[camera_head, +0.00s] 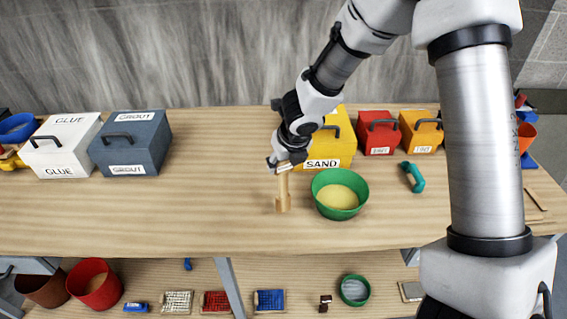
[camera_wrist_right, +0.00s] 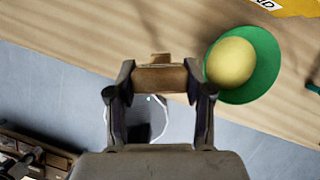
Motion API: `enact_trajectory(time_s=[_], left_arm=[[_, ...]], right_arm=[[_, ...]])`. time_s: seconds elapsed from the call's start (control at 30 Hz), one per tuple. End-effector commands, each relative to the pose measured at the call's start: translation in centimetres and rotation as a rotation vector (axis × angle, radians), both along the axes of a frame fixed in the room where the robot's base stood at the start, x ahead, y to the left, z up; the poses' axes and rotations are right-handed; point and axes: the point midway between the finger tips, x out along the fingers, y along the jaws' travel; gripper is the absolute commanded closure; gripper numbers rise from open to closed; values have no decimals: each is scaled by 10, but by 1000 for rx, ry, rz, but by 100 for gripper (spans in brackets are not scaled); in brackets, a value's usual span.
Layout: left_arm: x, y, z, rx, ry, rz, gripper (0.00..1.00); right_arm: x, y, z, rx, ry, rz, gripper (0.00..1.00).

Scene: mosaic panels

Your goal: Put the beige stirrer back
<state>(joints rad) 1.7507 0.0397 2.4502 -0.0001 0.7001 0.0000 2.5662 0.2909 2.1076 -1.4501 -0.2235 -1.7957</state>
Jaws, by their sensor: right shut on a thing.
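The beige stirrer (camera_head: 283,191) is held upright by my right gripper (camera_head: 284,167). Its wider lower end points down, close to the bench surface; I cannot tell whether it touches. In the right wrist view the stirrer (camera_wrist_right: 160,79) sits between both fingers of the right gripper (camera_wrist_right: 160,92). The gripper is shut on it. A green bowl (camera_head: 319,200) with sand-coloured contents stands just right of the stirrer, and it also shows in the right wrist view (camera_wrist_right: 266,70). My left gripper is not in view.
Behind the bowl stands a yellow SAND box (camera_head: 343,142), with a red box (camera_head: 377,132) and an orange box (camera_head: 421,131) to its right. A teal tool (camera_head: 413,177) lies right of the bowl. White (camera_head: 63,145) and dark (camera_head: 131,144) boxes stand left. The bench's left-middle is clear.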

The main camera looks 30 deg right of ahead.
Motion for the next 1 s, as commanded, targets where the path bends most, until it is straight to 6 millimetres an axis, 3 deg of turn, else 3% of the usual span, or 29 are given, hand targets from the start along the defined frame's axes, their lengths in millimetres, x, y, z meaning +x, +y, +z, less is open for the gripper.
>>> enact_trajectory(time_s=[0.07,0.13,0.23,0.67,0.7,0.73,1.0], left_arm=[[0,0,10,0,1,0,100],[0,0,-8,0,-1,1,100],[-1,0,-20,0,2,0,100],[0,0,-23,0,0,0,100],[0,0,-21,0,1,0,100],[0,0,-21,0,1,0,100],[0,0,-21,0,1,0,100]], right_arm=[[8,-7,2,0,1,-2,89],[9,-8,-22,-1,3,1,89],[9,-7,-38,0,1,1,89],[9,-7,-43,0,0,0,89],[9,-7,-41,0,0,0,35],[9,-7,-41,0,0,0,24],[9,-7,-41,0,0,0,24]])
